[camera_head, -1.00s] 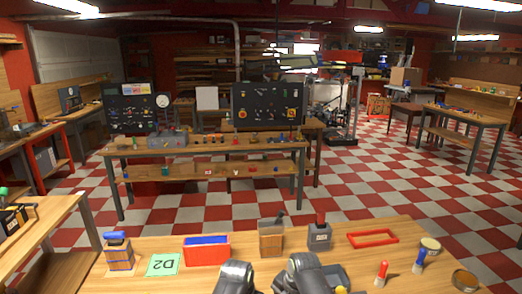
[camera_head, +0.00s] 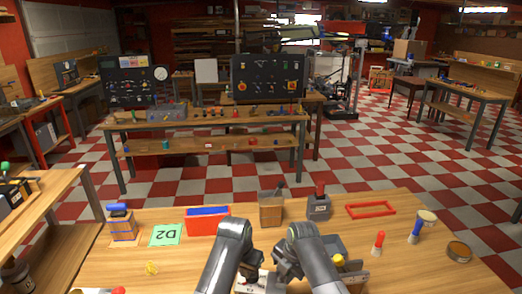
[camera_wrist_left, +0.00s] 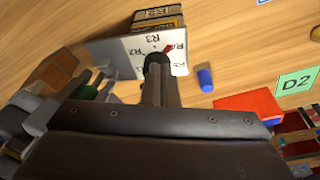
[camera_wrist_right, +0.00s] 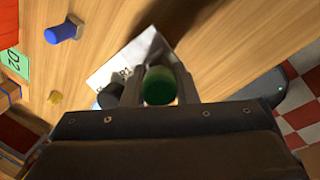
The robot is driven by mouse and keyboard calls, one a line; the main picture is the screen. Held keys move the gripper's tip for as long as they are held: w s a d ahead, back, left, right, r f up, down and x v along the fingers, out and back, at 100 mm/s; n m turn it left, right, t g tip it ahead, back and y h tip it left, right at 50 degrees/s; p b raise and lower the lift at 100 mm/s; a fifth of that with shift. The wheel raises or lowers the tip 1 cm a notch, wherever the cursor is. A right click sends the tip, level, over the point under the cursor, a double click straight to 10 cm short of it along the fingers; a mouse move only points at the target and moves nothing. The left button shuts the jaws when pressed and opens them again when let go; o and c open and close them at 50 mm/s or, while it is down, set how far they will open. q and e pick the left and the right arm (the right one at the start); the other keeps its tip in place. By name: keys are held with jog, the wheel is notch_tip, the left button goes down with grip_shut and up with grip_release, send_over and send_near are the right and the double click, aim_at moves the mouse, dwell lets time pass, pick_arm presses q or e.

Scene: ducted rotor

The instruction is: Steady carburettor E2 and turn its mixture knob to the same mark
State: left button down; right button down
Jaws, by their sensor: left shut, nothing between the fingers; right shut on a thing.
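In the left wrist view a pale panel (camera_wrist_left: 125,55) carries R marks such as R3. A red pointer (camera_wrist_left: 168,48) lies over it. My left gripper (camera_wrist_left: 159,72) is shut and empty, its tips at the panel by the pointer; contact cannot be told. My right gripper (camera_wrist_right: 160,80) is shut on a green knob (camera_wrist_right: 159,88), which also shows at the left of the left wrist view (camera_wrist_left: 84,93). The white panel (camera_wrist_right: 128,62) lies beyond it in the right wrist view. In the head view my arms largely hide the unit; I cannot read an E2 label.
A green D2 card (camera_head: 165,235), red bin (camera_head: 207,222), wooden box (camera_head: 271,212) and grey block with red handle (camera_head: 318,206) stand behind my arms. A red frame (camera_head: 370,210), red peg (camera_head: 378,242) and blue peg (camera_head: 415,233) are at right. The front left bench is mostly clear.

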aim_at(248, 280)
pick_arm(q)
jog(key=shift+v, duration=0.95)
jog(key=shift+w, duration=0.2)
jog(key=shift+s+d+x, duration=0.1)
jog(key=shift+s+x, duration=0.1)
jog(key=shift+x, duration=0.75)
jog(key=shift+s+d+x, duration=0.1)
jog(key=shift+s+x, duration=0.05)
jog(key=shift+x, duration=0.8)
jog(key=shift+s+d+x, duration=0.1)
jog(key=shift+s+x, duration=0.1)
jog(key=shift+x, duration=0.75)
jog(key=shift+f, duration=0.1)
jog(key=shift+w+d, duration=0.15)
jog(key=shift+w, duration=0.45)
jog(key=shift+w+a, duration=0.1)
jog(key=shift+a, duration=0.25)
